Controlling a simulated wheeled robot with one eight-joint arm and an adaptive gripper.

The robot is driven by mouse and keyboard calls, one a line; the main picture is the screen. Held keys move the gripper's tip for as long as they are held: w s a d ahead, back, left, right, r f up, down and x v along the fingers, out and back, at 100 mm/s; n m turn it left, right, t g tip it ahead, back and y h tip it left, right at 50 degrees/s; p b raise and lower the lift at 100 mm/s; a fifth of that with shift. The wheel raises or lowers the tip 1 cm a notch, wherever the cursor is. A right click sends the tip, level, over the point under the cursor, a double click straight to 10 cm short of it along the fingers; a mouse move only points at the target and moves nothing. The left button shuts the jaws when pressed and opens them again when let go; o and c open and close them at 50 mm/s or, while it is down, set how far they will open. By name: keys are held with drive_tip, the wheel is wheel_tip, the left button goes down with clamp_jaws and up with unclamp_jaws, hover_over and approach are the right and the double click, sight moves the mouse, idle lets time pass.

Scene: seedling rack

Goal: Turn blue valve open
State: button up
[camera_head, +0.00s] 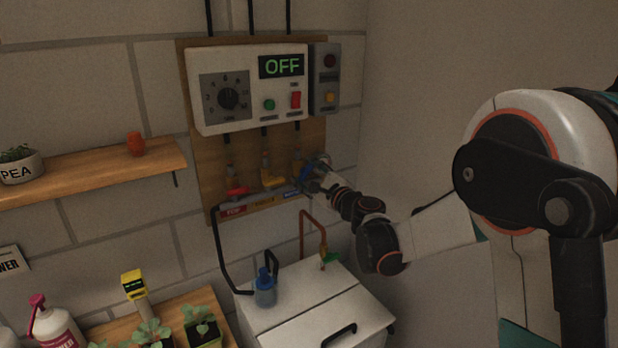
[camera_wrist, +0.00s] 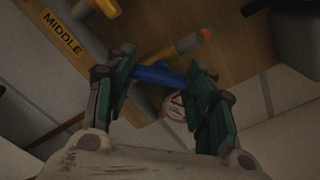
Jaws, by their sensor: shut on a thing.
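The blue valve handle (camera_wrist: 158,74) shows between the two fingers of my gripper (camera_wrist: 160,88) in the wrist view. My gripper is shut on the handle, with a finger at each side of it. In the head view my gripper (camera_head: 312,176) is at the right end of the valve row and covers most of the blue valve. A red valve (camera_head: 237,191) and a yellow valve (camera_head: 272,180) sit to its left on the same pipe. A yellow label reading MIDDLE (camera_wrist: 62,33) shows in the wrist view.
A control box (camera_head: 250,90) reading OFF hangs above the valves on a wooden board (camera_head: 205,170). Below stands a white tank (camera_head: 310,300) with a blue pump (camera_head: 264,288) and a copper pipe (camera_head: 322,240). A shelf (camera_head: 100,172) is at left.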

drive_tip(key=n, duration=0.4)
drive_tip(key=shift+f+n, duration=0.1)
drive_tip(key=shift+n, duration=0.2)
drive_tip(key=n+b, duration=0.1)
drive_tip(key=n, duration=0.3)
drive_tip(key=shift+n, duration=0.3)
drive_tip(key=o, duration=1.1)
drive_tip(key=shift+c, duration=0.2)
drive_tip(key=v, duration=1.2)
